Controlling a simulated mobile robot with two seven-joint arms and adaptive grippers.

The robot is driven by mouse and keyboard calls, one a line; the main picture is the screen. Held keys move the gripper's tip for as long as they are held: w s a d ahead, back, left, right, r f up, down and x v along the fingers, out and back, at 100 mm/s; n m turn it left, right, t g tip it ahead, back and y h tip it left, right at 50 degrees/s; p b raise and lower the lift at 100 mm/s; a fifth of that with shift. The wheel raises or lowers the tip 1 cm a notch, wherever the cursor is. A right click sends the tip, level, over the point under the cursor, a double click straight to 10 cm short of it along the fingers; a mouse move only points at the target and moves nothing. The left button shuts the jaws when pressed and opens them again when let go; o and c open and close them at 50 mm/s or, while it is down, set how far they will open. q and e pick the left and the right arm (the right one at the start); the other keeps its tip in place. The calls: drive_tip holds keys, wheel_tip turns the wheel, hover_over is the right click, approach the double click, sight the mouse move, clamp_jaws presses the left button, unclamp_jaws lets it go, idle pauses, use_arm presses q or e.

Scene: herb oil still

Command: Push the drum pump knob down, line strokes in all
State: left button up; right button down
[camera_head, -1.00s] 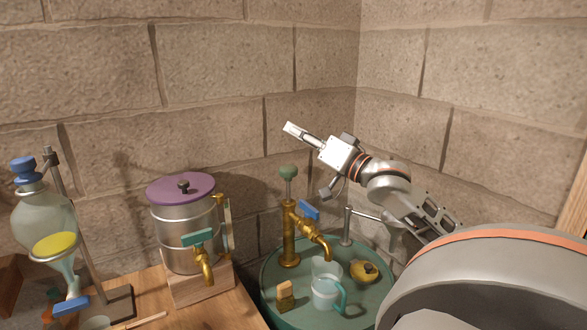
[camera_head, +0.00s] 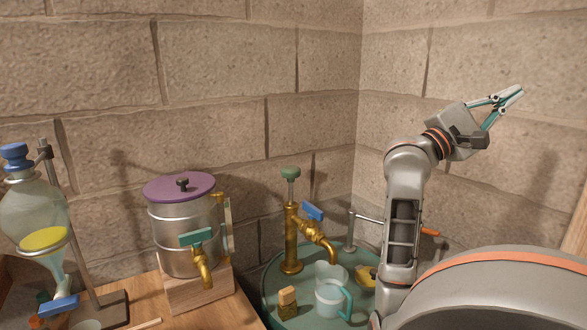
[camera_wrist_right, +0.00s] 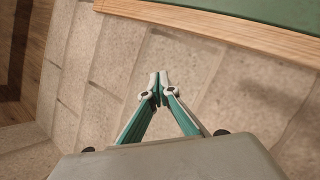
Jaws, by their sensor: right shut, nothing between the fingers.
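The drum pump is brass, with a green knob (camera_head: 290,173) on a thin metal rod above its body (camera_head: 291,240). Its spout bends right, with a blue lever (camera_head: 313,211) beside it. It stands on a green drum top (camera_head: 277,310). A clear jug with a teal handle (camera_head: 331,296) stands on the drum top near the spout. My right gripper (camera_head: 519,91) is raised at the upper right, well apart from the knob, shut and empty. In the right wrist view its fingertips (camera_wrist_right: 158,76) meet with nothing between them. My left gripper is out of view.
A steel pot with a purple lid (camera_head: 179,187) and tap stands on a wooden block left of the pump. A glass separating funnel (camera_head: 40,215) with yellow liquid is at far left. A cork-coloured block (camera_head: 287,302) sits on the drum. Stone walls close the corner behind.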

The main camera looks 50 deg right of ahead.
drive_tip(key=w+d+f+m+t+y, duration=0.15)
drive_tip(key=d+f+t, duration=0.3)
drive_tip(key=f, duration=0.55)
drive_tip(key=w+f+t+y+b, duration=0.3)
drive_tip(key=w+f+t+y, duration=0.2)
drive_tip(key=w+f+t, duration=0.8)
drive_tip(key=w+a+t+y, duration=0.2)
drive_tip(key=w+a+t, duration=0.1)
drive_tip(key=w, duration=0.4)
drive_tip(key=w+a+t+y, duration=0.1)
drive_tip(key=w+a+t, duration=0.25)
drive_tip(key=w, duration=0.45)
use_arm(q)
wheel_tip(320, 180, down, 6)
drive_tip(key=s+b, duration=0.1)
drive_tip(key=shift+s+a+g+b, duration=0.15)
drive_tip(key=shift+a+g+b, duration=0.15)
drive_tip(key=shift+b, duration=0.1)
use_arm(e)
drive_tip(key=w+a+r+t+y, duration=0.5)
drive_tip(key=w+a+r, duration=0.2)
drive_tip(key=a, duration=0.3)
drive_tip(key=shift+w+a+r+n, duration=0.25)
drive_tip(key=shift+w+n, duration=0.1)
drive_tip(key=shift+w, duration=0.5)
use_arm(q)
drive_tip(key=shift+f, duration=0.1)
use_arm(e)
drive_tip(key=shift+d, duration=0.1)
